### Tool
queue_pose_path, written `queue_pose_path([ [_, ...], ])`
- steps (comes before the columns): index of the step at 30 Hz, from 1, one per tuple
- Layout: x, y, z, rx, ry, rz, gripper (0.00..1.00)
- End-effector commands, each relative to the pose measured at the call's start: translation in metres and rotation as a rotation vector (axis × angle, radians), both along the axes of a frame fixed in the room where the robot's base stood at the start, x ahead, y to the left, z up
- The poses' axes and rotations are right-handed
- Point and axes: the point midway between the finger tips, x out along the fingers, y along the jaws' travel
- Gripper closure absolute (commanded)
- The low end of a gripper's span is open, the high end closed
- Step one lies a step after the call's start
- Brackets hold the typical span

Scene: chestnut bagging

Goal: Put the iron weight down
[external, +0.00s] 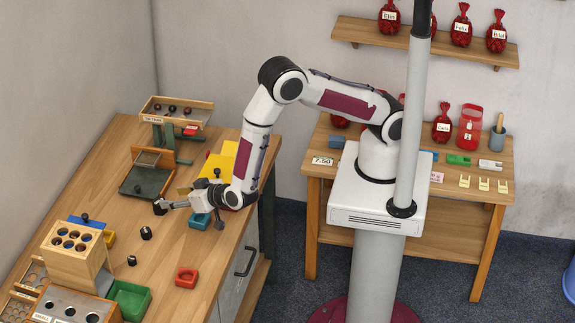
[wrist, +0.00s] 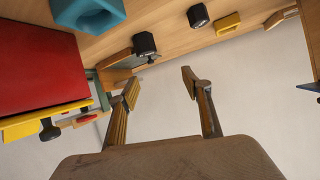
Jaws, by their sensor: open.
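Small black iron weights stand in a loose row on the left bench: one (external: 159,208) near my fingertip, one (external: 146,233) in the middle and one (external: 132,260) nearer the front. Two dark weights show in the wrist view, one (wrist: 145,45) beyond the fingertips and another (wrist: 198,16) farther right. My gripper (external: 189,212) is low over the bench with its fingers spread. In the wrist view the jaws (wrist: 158,88) are wide apart with nothing between them. I cannot tell which weight the task means.
A teal block (external: 200,220) lies close under my gripper, and a red block (external: 187,277) lies nearer the front edge. A dark green tray (external: 145,181) stands behind. A wooden holder (external: 78,257) and green bin (external: 129,299) are at the front left. Bare bench lies between.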

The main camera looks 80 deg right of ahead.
Motion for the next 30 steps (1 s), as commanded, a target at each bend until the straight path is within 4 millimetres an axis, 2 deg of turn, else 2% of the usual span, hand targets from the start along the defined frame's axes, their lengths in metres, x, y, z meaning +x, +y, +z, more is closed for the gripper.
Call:
queue_pose_path([
  [6,0.014,0.004,0.041,0.108,0.038,0.061,0.51],
  [14,0.018,0.005,0.091,0.208,0.084,0.146,0.51],
  [23,0.007,-0.004,0.148,0.286,0.136,0.247,0.51],
  [30,-0.014,-0.017,0.190,0.317,0.177,0.323,0.51],
])
